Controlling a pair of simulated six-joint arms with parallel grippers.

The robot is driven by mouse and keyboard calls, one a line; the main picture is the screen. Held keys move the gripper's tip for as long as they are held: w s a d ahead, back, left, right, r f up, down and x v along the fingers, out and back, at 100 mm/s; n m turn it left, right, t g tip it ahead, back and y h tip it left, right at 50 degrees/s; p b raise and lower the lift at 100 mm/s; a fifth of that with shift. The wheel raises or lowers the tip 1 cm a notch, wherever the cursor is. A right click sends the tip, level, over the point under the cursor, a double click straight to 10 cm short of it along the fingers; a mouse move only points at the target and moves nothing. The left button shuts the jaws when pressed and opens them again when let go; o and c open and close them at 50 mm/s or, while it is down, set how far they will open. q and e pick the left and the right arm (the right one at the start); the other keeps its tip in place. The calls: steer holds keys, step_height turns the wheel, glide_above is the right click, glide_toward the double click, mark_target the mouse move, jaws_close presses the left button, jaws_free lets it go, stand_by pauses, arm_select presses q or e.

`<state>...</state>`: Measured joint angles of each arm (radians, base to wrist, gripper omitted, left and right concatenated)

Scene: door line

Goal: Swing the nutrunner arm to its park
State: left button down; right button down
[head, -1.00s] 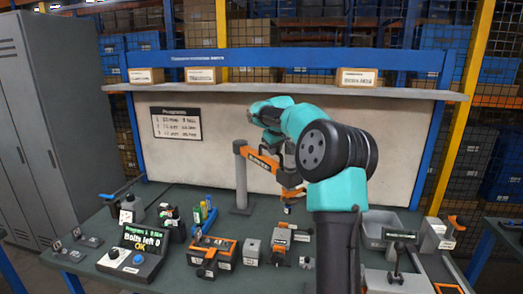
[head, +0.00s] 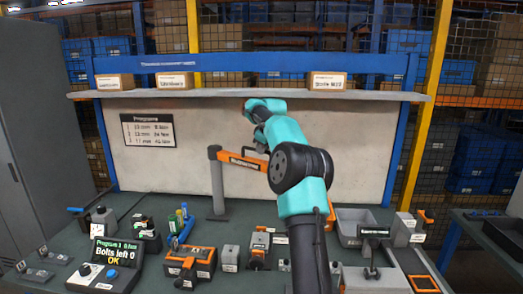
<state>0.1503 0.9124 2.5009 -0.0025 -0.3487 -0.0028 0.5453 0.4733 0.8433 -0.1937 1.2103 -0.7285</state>
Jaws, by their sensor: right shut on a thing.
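The nutrunner arm stands at the back of the green bench. Its grey post (head: 217,188) is upright, and its orange link (head: 240,161) reaches right from the post top, behind my right arm. A further orange part (head: 331,213) shows just right of my arm. My right gripper (head: 262,143) comes down near the orange link; it is shut on part of the nutrunner arm, with its fingertips mostly hidden. The tool end is hidden too. I cannot make out a park rest. My left gripper is not in view.
A controller (head: 116,255) reads "Bolts left 0 OK". An orange-black fixture (head: 190,264), a grey block (head: 230,257) and another orange-black unit (head: 259,249) stand in front. A grey tray (head: 352,229) is at right. A shelf (head: 240,94) with boxes crosses above.

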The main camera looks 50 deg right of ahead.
steer(key=c, duration=1.1)
jaws_free()
steer(key=v, duration=1.7)
steer(key=shift+r, duration=0.2)
steer(key=shift+s, duration=0.15)
